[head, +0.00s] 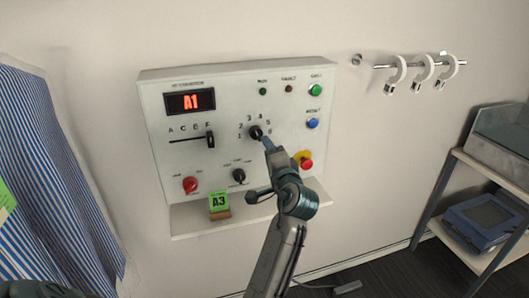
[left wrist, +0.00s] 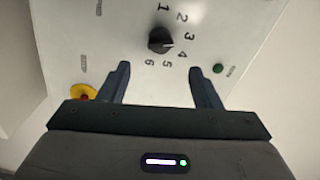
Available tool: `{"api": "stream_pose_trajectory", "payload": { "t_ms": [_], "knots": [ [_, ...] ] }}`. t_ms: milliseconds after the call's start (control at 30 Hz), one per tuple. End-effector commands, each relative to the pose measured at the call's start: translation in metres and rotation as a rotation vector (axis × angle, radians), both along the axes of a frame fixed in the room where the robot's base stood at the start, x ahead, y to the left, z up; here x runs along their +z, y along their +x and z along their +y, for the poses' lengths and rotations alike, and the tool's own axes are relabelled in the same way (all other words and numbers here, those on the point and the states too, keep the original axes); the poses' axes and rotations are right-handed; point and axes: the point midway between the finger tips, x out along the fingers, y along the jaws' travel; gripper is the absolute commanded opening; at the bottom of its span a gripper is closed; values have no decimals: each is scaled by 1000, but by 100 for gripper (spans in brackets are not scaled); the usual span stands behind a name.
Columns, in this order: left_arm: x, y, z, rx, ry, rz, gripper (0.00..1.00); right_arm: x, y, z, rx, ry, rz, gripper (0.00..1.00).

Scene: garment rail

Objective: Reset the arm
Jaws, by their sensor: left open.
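A white control panel (head: 235,110) is on the wall, with a red "A1" on its display (head: 190,102). A black rotary knob (head: 256,132) with numbers 1 to 6 around it sits in its middle; it also shows in the left wrist view (left wrist: 160,40). My left gripper (head: 267,144) is close to this knob in the head view. In the left wrist view its two fingers (left wrist: 159,85) are apart and empty, with the knob beyond the gap between the tips. The fingertips hide part of the dial's lower right. My right gripper is not seen.
The panel has a slider (head: 210,140), a red knob (head: 190,185), a smaller black knob (head: 239,175) and a red stop button (head: 306,163). A green "A3" card (head: 219,202) stands on the ledge. Striped fabric (head: 50,190) hangs left; a shelf (head: 480,250) stands right.

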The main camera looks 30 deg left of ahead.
Motion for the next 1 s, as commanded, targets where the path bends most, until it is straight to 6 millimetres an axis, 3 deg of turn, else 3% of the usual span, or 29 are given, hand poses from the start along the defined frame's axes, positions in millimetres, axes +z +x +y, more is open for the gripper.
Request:
{"api": "stream_pose_trajectory", "payload": {
  "t_ms": [733, 867, 967, 1000],
  "knots": [
    [-3, -5, -8, -4, 0, 5, 58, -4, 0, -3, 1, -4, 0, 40],
    [-39, 9, -14, -52, -22, 45, 58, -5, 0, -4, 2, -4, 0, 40],
    [-97, 27, -25, -124, -66, 104, 58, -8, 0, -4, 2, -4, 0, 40],
    [-127, 32, -29, -157, -93, 132, 58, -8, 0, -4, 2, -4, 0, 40]
  ]
}}
